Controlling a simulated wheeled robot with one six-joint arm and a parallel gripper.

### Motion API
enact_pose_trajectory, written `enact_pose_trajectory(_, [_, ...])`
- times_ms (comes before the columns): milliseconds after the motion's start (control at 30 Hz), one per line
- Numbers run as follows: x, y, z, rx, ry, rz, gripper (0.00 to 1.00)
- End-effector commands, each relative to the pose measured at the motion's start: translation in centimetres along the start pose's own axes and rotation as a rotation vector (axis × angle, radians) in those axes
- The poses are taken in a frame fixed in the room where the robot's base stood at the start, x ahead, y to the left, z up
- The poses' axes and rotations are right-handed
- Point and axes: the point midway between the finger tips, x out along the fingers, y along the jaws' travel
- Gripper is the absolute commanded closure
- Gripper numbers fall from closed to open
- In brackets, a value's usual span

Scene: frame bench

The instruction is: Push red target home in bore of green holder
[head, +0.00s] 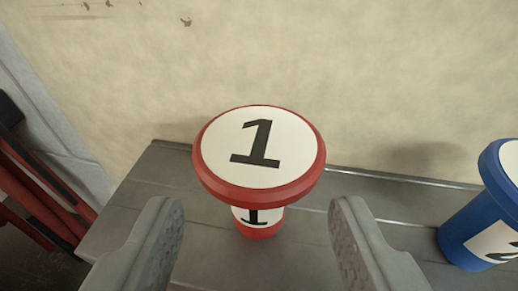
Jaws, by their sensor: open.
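The red target (260,185) has a wide round head with a white top marked with a black 1. Its narrower red and white body, also marked 1, shows below the head, over the grey bench. My gripper (257,228) is open, with one finger to the left and one to the right of the body, nearer the camera. I see a gap between each finger and the target, so neither looks to be touching it. No green holder or bore is in view.
A blue piece (480,215) with a white label stands at the right edge, partly cut off. The grey bench (140,205) ends at a plain beige wall (380,80) behind. Red and black parts (35,190) show beyond the bench's left edge. The bench between the red and blue pieces is clear.

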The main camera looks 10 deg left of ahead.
Motion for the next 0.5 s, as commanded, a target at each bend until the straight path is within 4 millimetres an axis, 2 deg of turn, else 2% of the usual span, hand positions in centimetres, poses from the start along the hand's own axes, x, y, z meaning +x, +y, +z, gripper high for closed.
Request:
enact_pose_trajectory(167, [1.2, 0.1, 0.1, 0.0, -0.001, 0.0, 0.48])
enact_pose_trajectory(400, [4.4, 0.2, 0.2, -0.001, -0.001, 0.0, 0.48])
enact_pose_trajectory(500, [5.0, 0.2, 0.1, -0.002, 0.0, 0.0, 0.48])
